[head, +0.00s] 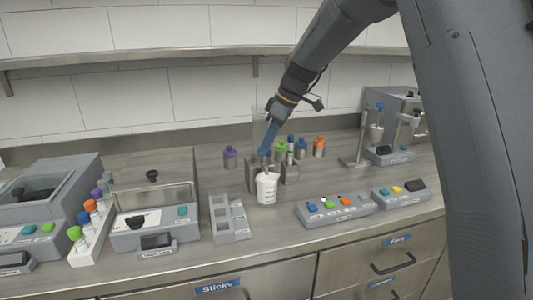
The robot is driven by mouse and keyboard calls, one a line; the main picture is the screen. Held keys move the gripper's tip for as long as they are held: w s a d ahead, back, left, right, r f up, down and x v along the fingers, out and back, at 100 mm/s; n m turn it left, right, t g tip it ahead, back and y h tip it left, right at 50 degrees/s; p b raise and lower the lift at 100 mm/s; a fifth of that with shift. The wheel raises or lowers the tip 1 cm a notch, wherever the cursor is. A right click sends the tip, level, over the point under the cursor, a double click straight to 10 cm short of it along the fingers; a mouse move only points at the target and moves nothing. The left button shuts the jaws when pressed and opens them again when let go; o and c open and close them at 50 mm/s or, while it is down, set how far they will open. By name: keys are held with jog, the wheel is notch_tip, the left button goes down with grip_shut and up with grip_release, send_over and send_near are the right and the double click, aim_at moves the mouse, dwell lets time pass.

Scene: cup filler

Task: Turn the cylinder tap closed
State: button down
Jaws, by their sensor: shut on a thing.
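My gripper (265,152) reaches down from the arm at the upper middle, with its blue fingers at the top of a grey cup filler (251,174). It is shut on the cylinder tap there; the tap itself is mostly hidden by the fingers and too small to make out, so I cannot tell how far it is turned. A white cup (266,189) with dark marks stands upright at the front of the filler, below the gripper.
Several colored-cap bottles, including a purple one (230,158) and an orange one (320,147), stand around and behind the filler. A grey empty holder (230,220) is at front left, a button panel (336,208) at front right. Machines stand at both sides.

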jog(key=n+g+b, duration=0.1)
jog(key=n, duration=0.1)
jog(key=n+b, duration=0.1)
jog(key=n, duration=0.1)
jog(key=shift+w+n+g, duration=0.2)
jog(key=shift+n+g, duration=0.2)
dwell(0.4)
jog(key=c, duration=1.8)
grip_release()
jog(key=shift+c, duration=0.2)
jog(key=b+v, duration=0.1)
jog(key=v, duration=0.7)
jog(key=shift+d+f, duration=0.1)
jog(key=shift+f, duration=0.05)
